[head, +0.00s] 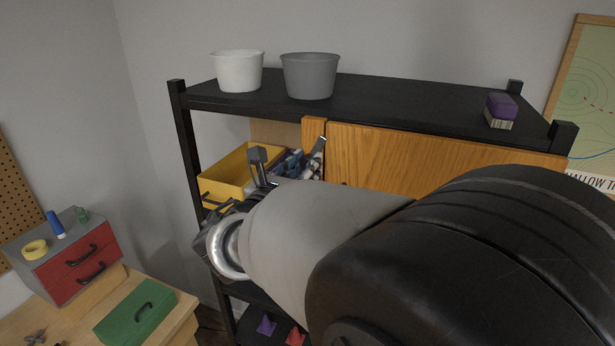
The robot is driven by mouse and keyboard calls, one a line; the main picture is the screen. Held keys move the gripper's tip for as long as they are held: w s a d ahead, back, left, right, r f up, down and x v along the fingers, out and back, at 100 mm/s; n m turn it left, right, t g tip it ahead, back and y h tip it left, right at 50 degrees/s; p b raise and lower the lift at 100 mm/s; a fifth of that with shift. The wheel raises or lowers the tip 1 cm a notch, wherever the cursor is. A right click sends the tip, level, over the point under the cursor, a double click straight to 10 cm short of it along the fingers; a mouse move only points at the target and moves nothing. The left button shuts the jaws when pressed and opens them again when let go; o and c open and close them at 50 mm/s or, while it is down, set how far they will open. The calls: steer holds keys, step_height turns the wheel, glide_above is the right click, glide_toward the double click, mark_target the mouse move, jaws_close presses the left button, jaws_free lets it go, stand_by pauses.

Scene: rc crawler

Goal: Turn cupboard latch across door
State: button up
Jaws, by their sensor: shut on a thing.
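The cupboard door (430,158) is an orange-brown wood panel under the black top shelf. It looks closed, with a narrow gap between it and the wooden side post (313,130) on its left. I cannot tell the latch's angle.
A yellow bin (222,182) stands left of the cupboard, close to my wrist. A white pot (238,72), a grey pot (310,77) and a purple brush (501,109) stand on the top shelf (410,106). A red drawer box (82,262) and green case (135,315) sit lower left.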

steer(key=shift+m+b, duration=6.2)
steer(key=shift+b, duration=2.45)
steer(key=o, duration=1.1)
steer(key=v, duration=1.2)
steer(key=shift+s+d+r, duration=0.1)
